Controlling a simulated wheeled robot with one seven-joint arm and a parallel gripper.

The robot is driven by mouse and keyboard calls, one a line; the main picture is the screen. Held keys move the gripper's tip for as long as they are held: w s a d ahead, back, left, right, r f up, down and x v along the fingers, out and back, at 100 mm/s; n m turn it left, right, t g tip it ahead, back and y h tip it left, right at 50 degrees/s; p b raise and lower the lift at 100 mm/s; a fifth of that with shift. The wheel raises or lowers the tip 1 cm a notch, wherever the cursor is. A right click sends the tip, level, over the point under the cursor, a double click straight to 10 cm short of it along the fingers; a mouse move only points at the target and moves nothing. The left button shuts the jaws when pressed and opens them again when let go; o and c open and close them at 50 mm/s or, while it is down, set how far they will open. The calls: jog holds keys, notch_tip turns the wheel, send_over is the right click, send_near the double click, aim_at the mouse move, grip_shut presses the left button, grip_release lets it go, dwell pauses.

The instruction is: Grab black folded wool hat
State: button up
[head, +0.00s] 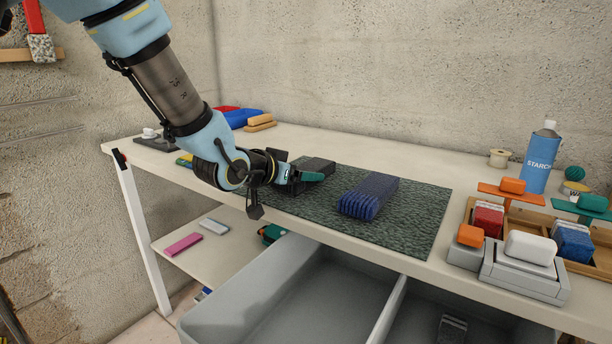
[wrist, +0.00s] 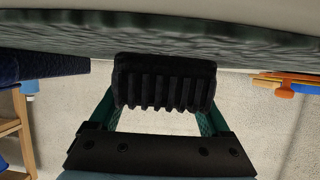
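The black folded wool hat (head: 318,165) lies on the dark green mat (head: 415,212) on the table, partly hidden by my gripper in the head view. In the wrist view, which is upside down, the ribbed hat (wrist: 165,82) fills the space at the fingertips, against the mat. My gripper (head: 300,182) is low over the mat at the hat. Its two green fingers (wrist: 163,112) are spread wide, one toward each side of the hat. I cannot tell whether they touch it.
A navy ribbed folded hat (head: 369,195) lies on the mat to the right. Orange, white and teal items crowd the table's right end, with a starch can (head: 541,158). A grey bin (head: 270,300) is below the front edge. The wall stands close behind.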

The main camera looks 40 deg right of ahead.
jog(key=c, duration=0.8)
